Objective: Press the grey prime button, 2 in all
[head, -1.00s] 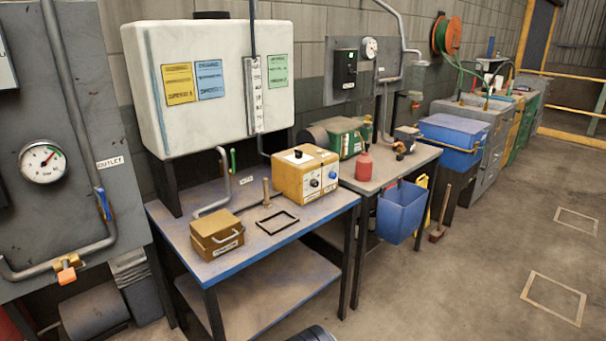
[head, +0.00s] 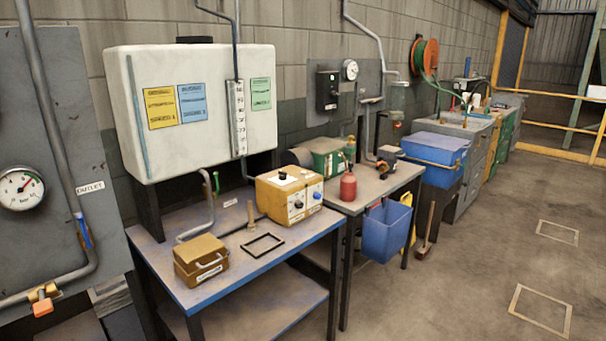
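A yellow control box (head: 289,195) stands on the blue-edged table (head: 200,298). Its front has a dark knob and a blue knob, with small white patches around them. A dark, round, knob-like part sits on a white patch on its top. I cannot make out which part, if any, is the grey prime button; details are too small. My gripper is not in view.
A white tank (head: 205,140) stands over the table's back. A smaller yellow case (head: 201,260) and a black frame (head: 262,244) lie on the tabletop. A blue bin (head: 386,232) hangs at the second table. A broom (head: 425,240) stands beyond. Floor at right is open.

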